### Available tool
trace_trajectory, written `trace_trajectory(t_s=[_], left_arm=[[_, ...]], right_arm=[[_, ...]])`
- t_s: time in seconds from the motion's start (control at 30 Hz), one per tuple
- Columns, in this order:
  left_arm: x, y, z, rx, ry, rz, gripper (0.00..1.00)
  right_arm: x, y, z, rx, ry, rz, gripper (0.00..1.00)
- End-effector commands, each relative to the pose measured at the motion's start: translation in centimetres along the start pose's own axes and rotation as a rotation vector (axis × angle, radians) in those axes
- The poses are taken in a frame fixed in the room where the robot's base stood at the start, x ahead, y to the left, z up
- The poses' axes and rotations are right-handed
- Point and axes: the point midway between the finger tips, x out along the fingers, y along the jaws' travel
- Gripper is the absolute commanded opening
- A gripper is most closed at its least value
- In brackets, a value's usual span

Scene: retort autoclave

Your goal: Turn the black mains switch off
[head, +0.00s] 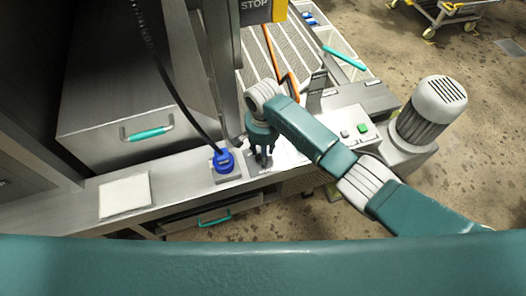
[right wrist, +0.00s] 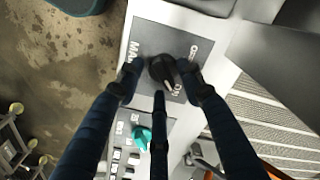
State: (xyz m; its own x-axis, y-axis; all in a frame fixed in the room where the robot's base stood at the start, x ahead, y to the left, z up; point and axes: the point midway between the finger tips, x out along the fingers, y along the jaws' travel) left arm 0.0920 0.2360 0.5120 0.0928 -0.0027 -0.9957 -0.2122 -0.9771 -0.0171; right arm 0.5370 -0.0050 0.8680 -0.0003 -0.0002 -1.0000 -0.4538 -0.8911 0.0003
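The black mains switch (right wrist: 162,69) is a round knob on a dark grey plate (right wrist: 150,35) with white lettering, partly covered by my fingers. A pale mark on the knob points to the lower right in the right wrist view. My right gripper (right wrist: 160,76) has its fingertips closed in around the knob from both sides and below, seemingly touching it. In the head view my right gripper (head: 262,158) points down at the counter and hides most of the switch. My left gripper is not in view.
A blue plug (head: 223,160) with a black cable stands just left of my right gripper. A panel with a green button (head: 363,128) and a grey motor (head: 436,105) lie to the right. A teal knob (right wrist: 141,135) sits near the switch plate. A pale square (head: 124,194) lies on the counter.

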Motion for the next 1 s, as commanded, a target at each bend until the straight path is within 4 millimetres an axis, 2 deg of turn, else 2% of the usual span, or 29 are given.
trace_trajectory(t_s=[0.1, 0.13, 0.3, 0.67, 1.0], left_arm=[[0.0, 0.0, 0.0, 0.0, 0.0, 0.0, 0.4], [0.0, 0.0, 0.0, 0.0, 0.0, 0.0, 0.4], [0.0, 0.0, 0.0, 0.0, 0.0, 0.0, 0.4], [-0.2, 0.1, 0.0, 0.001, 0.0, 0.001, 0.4], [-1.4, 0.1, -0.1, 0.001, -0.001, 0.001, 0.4]], right_arm=[[0.0, 0.0, 0.0, 0.0, 0.0, 0.0, 0.38], [0.0, 0.0, 0.0, 0.0, 0.0, 0.0, 0.34], [0.0, 0.0, 0.0, 0.0, 0.0, 0.0, 0.0], [-0.1, 0.0, 0.0, -0.032, 0.0, 0.0, 0.0], [-0.3, -0.1, -0.2, -0.242, 0.0, -0.001, 0.0]])
